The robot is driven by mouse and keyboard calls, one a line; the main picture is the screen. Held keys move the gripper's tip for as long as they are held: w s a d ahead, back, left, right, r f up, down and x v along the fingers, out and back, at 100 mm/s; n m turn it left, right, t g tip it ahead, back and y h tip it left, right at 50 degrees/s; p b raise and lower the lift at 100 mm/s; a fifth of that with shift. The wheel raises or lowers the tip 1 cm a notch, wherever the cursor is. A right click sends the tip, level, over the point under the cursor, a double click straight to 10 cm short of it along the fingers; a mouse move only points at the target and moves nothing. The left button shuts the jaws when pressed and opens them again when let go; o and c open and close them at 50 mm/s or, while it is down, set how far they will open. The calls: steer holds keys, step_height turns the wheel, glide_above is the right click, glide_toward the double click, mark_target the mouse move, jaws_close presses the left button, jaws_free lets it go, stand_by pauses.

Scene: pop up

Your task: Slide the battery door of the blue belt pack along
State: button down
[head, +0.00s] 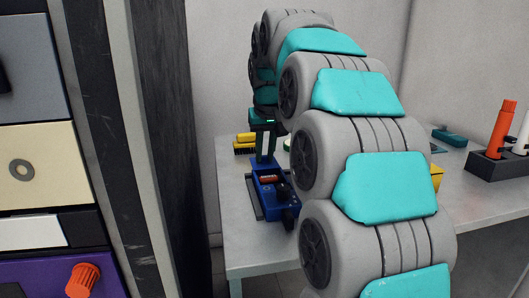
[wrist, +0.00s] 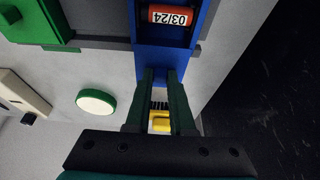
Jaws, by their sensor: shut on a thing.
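The blue belt pack (head: 285,212) lies in a dark holder on the table, partly behind my arm in the head view. Its compartment is uncovered and shows an orange-red battery (head: 268,179), marked 03/24 in the wrist view (wrist: 170,18). The blue battery door (wrist: 162,62) extends beyond the battery, at the far end of the pack. My gripper (wrist: 161,74) has its two dark green fingers shut on the door. In the head view, my gripper (head: 264,150) is above the pack's far end. The exact finger contact is hard to see.
A yellow brush (head: 245,139) stands behind the pack; yellow shows between my fingers in the wrist view (wrist: 160,122). A green-rimmed white disc (wrist: 97,102) lies nearby. An orange bottle (head: 504,130) stands in a dark rack at right. A drawer cabinet (head: 40,165) is at left.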

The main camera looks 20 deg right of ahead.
mark_target(271, 179)
steer(key=shift+s+a+f+b, duration=0.1)
steer(key=shift+s+a+b, duration=0.1)
steer(key=shift+s, duration=0.85)
steer(key=shift+s+a+b, duration=0.25)
steer(key=shift+s, duration=0.75)
steer(key=shift+s+a+f+b, duration=0.1)
steer(key=shift+s+a+b, duration=0.1)
steer(key=shift+s, duration=0.85)
steer(key=c, duration=0.7)
jaws_free()
steer(key=shift+r, duration=0.15)
